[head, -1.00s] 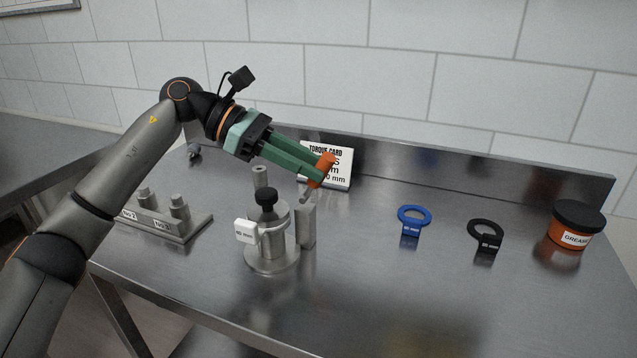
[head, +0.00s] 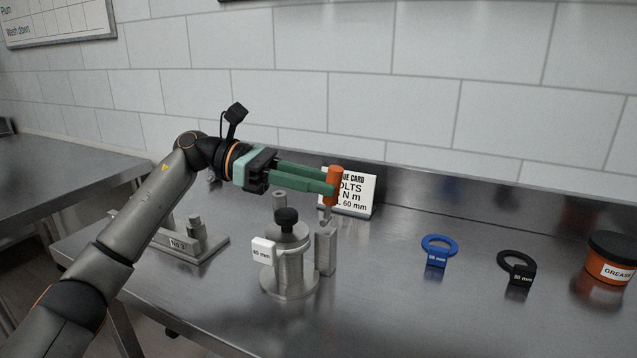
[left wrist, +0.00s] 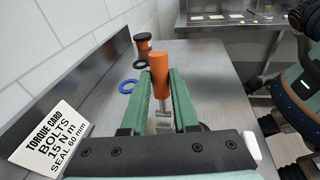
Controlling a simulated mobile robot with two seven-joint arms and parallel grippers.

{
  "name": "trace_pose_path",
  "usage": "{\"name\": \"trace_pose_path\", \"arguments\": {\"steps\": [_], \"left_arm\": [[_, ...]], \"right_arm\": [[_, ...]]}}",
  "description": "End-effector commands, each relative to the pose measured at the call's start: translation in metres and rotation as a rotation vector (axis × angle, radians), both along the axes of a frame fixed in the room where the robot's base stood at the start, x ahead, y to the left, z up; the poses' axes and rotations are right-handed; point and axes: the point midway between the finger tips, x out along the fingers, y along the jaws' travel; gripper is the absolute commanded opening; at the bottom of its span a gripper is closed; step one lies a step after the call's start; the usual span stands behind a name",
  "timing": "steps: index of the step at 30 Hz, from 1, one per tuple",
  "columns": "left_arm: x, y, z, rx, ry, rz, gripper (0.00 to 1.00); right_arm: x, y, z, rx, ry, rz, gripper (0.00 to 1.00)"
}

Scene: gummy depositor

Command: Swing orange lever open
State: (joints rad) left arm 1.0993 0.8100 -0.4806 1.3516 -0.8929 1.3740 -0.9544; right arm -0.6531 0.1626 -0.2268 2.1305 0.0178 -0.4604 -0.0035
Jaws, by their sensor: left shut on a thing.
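The orange lever grip (head: 334,182) stands nearly upright above a small grey metal post (head: 325,250), beside the steel fixture (head: 289,272) with a black knob and a white "60 mm" tag. My left gripper (head: 330,188) is shut on the orange grip, its green fingers coming in from the left. In the left wrist view the orange grip (left wrist: 160,70) sits between the two green fingers, with a short metal stem below it. My right gripper is not in view.
A torque card (head: 357,195) stands close behind the grip. A blue ring (head: 438,245), a black ring (head: 517,268) and a grease tub (head: 610,260) lie to the right. A block with metal pegs (head: 190,243) is at left. The bench front right is clear.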

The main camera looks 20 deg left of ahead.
Motion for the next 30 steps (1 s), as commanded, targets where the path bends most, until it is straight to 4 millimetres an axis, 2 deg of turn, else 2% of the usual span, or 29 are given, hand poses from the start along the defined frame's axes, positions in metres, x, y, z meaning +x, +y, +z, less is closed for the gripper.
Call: {"name": "trace_pose_path", "arguments": {"steps": [7,8,15,24,26,30], "left_arm": [[0.0,0.0,0.002,-0.006,0.0,0.003,0.0],[0.0,0.0,0.002,-0.006,0.0,0.003,0.31],[0.0,0.0,0.001,-0.003,0.0,0.001,0.58],[0.0,0.003,0.001,-0.001,0.0,0.002,0.58],[-0.001,0.007,0.002,-0.001,0.0,0.003,0.58],[-0.004,0.029,0.005,0.0,0.001,0.005,0.58]], "right_arm": [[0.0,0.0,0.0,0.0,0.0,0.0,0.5],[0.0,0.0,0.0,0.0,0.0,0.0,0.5],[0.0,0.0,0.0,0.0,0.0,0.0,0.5],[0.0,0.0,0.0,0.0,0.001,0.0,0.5],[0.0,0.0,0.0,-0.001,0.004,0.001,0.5],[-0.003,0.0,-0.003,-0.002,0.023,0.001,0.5]]}}
